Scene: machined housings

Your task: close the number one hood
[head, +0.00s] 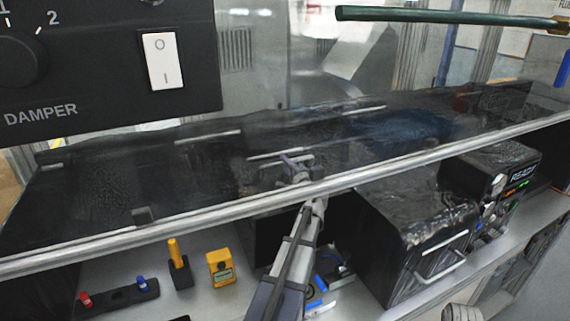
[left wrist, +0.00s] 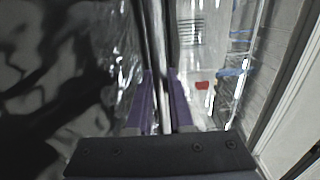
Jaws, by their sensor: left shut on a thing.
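The hood's clear sash (head: 400,120) fills much of the head view, with a long pale metal rail (head: 110,238) along its lower edge, running from lower left to upper right. My left gripper (head: 297,168) is at the middle of this rail, its arm coming up from below. In the left wrist view the fingers (left wrist: 163,105) lie on both sides of the metal rail (left wrist: 157,45), shut on it. Below the rail the hood front is open and the bench inside shows. No number for the hood can be read. My right gripper does not show.
A black panel (head: 90,80) marked DAMPER, with a dial and white switch (head: 163,61), covers the upper left. On the bench (head: 200,300) stand a yellow meter (head: 221,267), a black box (head: 405,235) with a handle and a unit reading READY (head: 490,170). A green rod (head: 440,16) crosses the upper right.

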